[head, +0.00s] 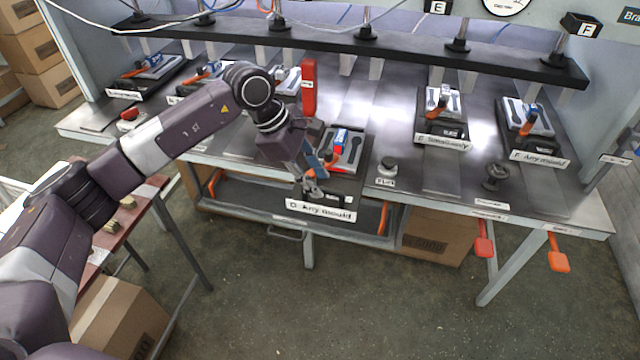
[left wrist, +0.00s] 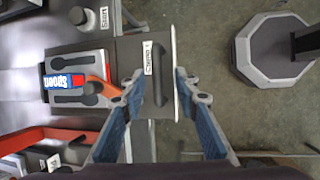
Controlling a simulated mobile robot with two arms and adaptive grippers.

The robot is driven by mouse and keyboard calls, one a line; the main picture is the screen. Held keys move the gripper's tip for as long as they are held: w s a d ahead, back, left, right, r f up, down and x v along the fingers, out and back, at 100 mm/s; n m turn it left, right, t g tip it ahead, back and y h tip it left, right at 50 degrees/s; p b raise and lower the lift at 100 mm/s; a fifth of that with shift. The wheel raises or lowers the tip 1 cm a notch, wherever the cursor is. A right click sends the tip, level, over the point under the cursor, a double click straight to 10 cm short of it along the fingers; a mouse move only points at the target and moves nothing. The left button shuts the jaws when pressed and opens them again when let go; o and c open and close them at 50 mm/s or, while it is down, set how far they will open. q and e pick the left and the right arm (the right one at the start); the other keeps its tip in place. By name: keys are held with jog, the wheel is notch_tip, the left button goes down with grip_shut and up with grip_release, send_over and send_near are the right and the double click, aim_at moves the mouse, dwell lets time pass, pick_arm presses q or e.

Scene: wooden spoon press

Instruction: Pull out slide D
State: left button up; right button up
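Slide D (head: 345,182) is a dark plate with a white front label reading "D Any mould" (head: 320,210). It juts forward past the bench's front edge, farther out than the other slides. It carries a grey mould (head: 350,143) with a blue-and-red item and an orange handle. In the left wrist view, the slide's dark handle (left wrist: 160,80) lies between the fingertips of my left gripper (left wrist: 158,88). The fingers are apart, with visible gaps beside the handle. My left gripper (head: 314,180) reaches down over the slide's front in the head view. My right gripper is not in view.
Slides E (head: 442,132) and F (head: 535,153) sit farther back on the metal bench (head: 400,215). A red upright block (head: 309,88) stands behind slide D. A black knob (head: 388,165) is to its right. Floor in front is clear, with cartons (head: 435,235) under the bench.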

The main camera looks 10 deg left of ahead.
pick_arm(q)
jog(key=v, duration=0.9)
jog(key=shift+a+r, duration=0.15)
jog(key=shift+r, duration=0.05)
jog(key=shift+s, duration=0.1)
